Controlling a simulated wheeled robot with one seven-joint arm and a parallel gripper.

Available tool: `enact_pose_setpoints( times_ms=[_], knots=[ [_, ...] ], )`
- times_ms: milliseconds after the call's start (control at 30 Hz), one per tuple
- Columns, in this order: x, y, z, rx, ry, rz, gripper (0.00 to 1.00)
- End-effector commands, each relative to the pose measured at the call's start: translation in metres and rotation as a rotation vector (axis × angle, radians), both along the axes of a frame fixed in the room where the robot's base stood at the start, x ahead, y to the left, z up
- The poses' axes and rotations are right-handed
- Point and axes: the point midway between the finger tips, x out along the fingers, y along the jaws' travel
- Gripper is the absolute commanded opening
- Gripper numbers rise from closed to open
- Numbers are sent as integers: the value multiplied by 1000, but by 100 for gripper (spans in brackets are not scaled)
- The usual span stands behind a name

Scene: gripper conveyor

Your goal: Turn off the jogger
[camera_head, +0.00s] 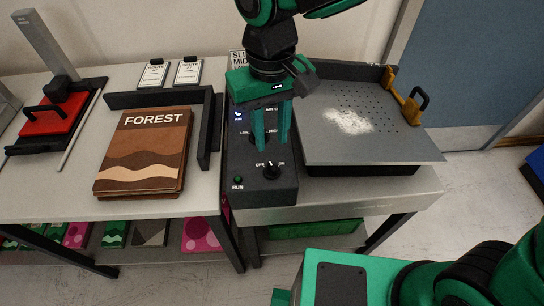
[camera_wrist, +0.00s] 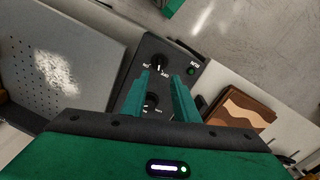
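The jogger has a grey perforated tray (camera_head: 365,110) with a dark control panel (camera_head: 232,160) on its left. The black OFF/ON knob (camera_head: 271,171) is near the panel's front; which label its mark points at is unclear. It also shows in the wrist view (camera_wrist: 159,62). The round RUN light (camera_head: 238,180) is green. My gripper (camera_head: 273,147) is open and empty, pointing down over the panel, just behind the knob. In the wrist view my fingers (camera_wrist: 160,75) are apart, with a second knob (camera_wrist: 152,101) between them. No contact with the OFF/ON knob shows.
A brown FOREST book stack (camera_head: 145,150) lies on the table left of the panel, beside a black angled rail (camera_head: 207,125). An orange clamp with a black handle (camera_head: 405,100) sits on the tray's right edge. A red-based device (camera_head: 52,120) stands far left.

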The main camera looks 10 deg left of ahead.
Motion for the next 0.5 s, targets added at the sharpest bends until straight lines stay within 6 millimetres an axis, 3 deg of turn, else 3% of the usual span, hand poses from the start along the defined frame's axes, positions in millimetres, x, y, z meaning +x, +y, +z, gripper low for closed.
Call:
enact_pose_setpoints(
  times_ms=[300, 500],
  knots=[
    [0, -3, -57, -5, 4, -2, 27],
    [0, -2, -82, -3, 1, -3, 27]
  ],
)
